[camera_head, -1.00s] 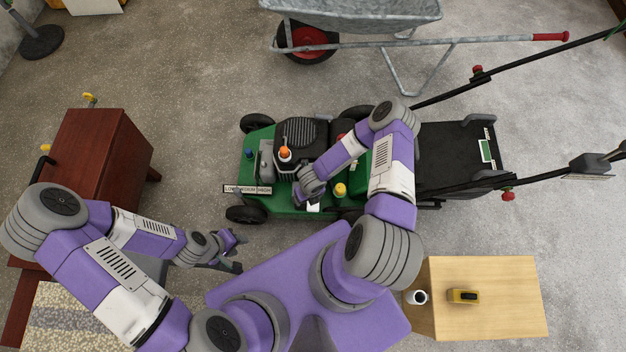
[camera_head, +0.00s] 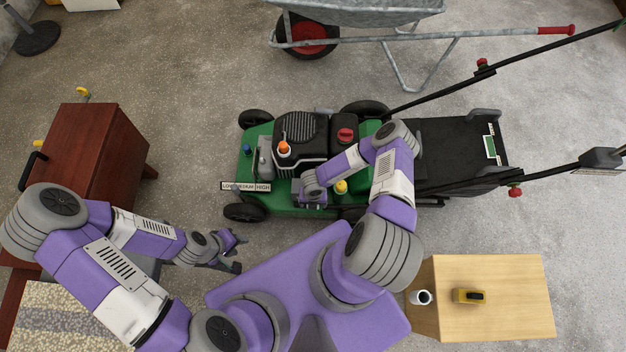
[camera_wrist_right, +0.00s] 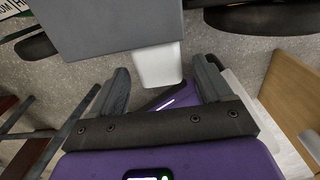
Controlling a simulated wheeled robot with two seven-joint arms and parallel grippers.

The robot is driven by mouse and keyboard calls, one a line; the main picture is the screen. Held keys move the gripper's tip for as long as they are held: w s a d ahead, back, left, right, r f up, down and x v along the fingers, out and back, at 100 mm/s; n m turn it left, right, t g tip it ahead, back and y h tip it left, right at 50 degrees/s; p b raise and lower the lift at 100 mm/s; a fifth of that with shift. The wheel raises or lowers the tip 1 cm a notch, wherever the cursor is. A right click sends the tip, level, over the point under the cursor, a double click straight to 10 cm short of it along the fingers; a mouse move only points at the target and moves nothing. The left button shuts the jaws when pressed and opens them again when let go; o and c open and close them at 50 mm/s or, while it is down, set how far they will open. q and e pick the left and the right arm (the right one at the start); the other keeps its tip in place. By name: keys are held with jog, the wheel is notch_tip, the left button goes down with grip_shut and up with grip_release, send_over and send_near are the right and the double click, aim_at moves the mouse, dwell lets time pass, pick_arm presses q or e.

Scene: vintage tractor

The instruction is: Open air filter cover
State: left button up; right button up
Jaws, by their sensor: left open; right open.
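The green mower (camera_head: 252,168) stands on the floor ahead of me. My right gripper (camera_head: 310,196) is at the mower's near side, by the engine, mostly hidden by its own arm. In the right wrist view the right gripper (camera_wrist_right: 163,84) is open, with its fingers apart. A grey boxy part (camera_wrist_right: 110,28), which may be the air filter cover, hangs just beyond the fingers. A white block (camera_wrist_right: 158,62) shows below it, in the gap between the fingertips. I cannot tell whether either finger touches it. My left gripper (camera_head: 238,252) is open and empty, away from the mower.
A reddish wooden cabinet (camera_head: 100,150) stands at the left. A light wooden table (camera_head: 500,285) at the lower right bears a mug (camera_head: 420,297) and a yellow-black item (camera_head: 468,296). A wheelbarrow (camera_head: 360,8) stands behind the mower. Bare floor lies around the mower.

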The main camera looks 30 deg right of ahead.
grip_shut()
jog(key=shift+w+a+r+g+h+p, duration=0.3)
jog(key=shift+a+r+h+p, duration=0.15)
jog(key=shift+r+h+p, duration=0.35)
jog(key=shift+w+a+r+g+h+p, duration=0.3)
jog(key=shift+w+a+g+h+p, duration=0.1)
jog(key=shift+a+p, duration=0.15)
jog(key=shift+w+a+r+g+h+b, duration=0.25)
jog(key=shift+w+a+g+h+b, duration=0.1)
jog(key=shift+a+h, duration=0.2)
jog(key=shift+w+a+r+g+h+b, duration=0.2)
jog(key=shift+a+r+g+h+b, duration=0.15)
jog(key=shift+h, duration=0.3)
jog(key=shift+w+a+r+g+h+b, duration=0.15)
jog(key=shift+w+a+g+h+b, duration=0.2)
jog(key=shift+a+h, duration=0.25)
jog(key=shift+s, duration=0.1)
